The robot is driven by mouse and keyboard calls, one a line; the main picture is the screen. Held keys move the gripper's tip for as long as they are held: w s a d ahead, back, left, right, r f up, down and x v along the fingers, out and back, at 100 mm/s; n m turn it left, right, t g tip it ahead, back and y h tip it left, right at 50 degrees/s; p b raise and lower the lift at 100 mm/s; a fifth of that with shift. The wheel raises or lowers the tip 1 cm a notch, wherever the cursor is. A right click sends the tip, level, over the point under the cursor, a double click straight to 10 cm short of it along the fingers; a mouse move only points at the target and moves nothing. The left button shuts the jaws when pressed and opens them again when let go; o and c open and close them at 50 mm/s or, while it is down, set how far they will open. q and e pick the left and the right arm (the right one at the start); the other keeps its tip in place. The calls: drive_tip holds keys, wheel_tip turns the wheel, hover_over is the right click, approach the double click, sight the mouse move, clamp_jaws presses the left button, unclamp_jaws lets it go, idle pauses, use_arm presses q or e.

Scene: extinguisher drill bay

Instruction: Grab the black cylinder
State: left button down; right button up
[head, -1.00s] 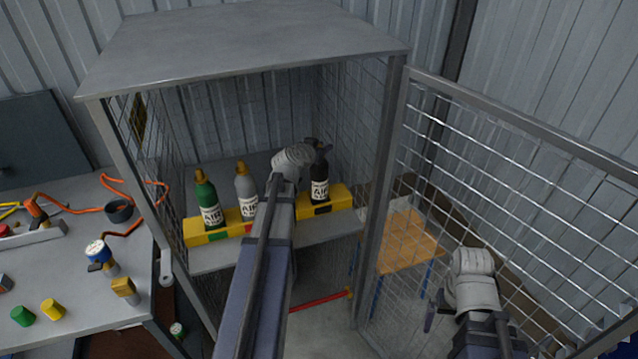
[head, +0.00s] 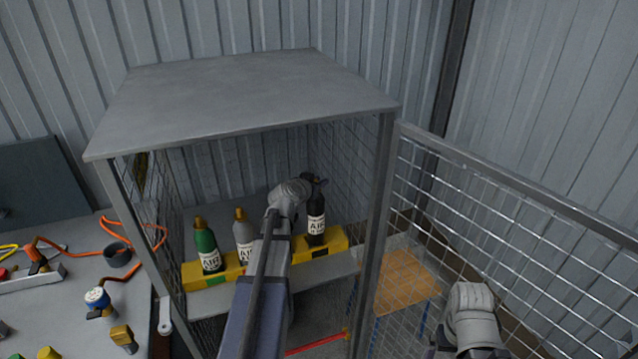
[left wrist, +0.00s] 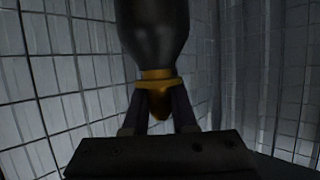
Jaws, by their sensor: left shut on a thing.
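The black cylinder (head: 316,218) has a white AIR label and stands upright in the right end of the yellow rack (head: 190,278) inside the mesh cage. My left gripper (head: 314,181) is at its top. In the left wrist view, the black body of the cylinder (left wrist: 153,30) ends in a gold neck and valve (left wrist: 158,85), with the left gripper's fingers (left wrist: 158,112) shut on either side of it. A green cylinder (head: 206,245) and a grey cylinder (head: 242,230) stand in the rack to the left. Only my right wrist shows at lower right; its gripper is out of the picture.
The cage has a solid top (head: 250,95), mesh sides and a mesh door (head: 520,250) swung open to the right. A workbench with hoses and fittings (head: 60,310) is at left. A wooden stool (head: 395,278) stands behind the door mesh.

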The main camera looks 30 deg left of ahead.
use_arm(q)
wheel_tip(320, 180, up, 6)
drive_tip(key=p, duration=0.4)
drive_tip(key=shift+p, duration=0.35)
drive_tip(key=shift+f, duration=0.1)
